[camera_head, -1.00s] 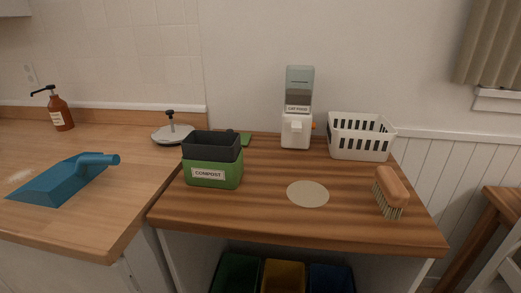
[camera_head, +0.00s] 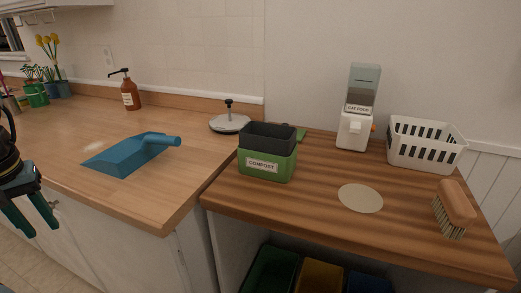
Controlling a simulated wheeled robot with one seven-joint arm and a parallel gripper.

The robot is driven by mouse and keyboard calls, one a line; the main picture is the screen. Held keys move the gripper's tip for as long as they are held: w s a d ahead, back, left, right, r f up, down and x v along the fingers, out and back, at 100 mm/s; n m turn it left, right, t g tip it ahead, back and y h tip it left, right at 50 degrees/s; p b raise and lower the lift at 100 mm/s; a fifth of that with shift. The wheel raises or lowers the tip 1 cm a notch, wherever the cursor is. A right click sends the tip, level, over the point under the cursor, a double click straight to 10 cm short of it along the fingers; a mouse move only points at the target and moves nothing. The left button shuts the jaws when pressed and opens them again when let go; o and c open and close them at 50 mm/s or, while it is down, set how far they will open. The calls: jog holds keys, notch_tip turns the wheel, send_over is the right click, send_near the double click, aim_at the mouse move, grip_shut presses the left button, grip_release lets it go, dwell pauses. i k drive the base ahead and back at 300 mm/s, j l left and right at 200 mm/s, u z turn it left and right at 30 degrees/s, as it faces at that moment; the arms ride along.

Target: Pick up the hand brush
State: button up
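The hand brush (camera_head: 455,207) has a wooden back and pale bristles. It rests on the right end of the dark wood counter (camera_head: 310,222), near its front edge. My gripper (camera_head: 40,226) is at the far left, in front of the cabinets, far from the brush. Its two teal fingers are spread apart with nothing between them.
A white basket (camera_head: 425,145) stands behind the brush. A cat food dispenser (camera_head: 357,125), a round pale mat (camera_head: 360,198) and a green compost bin (camera_head: 268,165) are to its left. A blue dustpan (camera_head: 128,157) lies on the lighter counter. Coloured bins (camera_head: 321,276) sit below.

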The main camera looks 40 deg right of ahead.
aim_at(455, 214)
jog(key=k+l+z, duration=0.35)
jog(key=k+l, duration=0.15)
jog(key=l, duration=0.2)
jog(key=k+l+z, duration=0.15)
jog(key=l, duration=0.25)
jog(key=k+l+z, duration=0.15)
jog(key=l, duration=0.3)
jog(key=k+j, duration=0.05)
jog(key=k, duration=0.05)
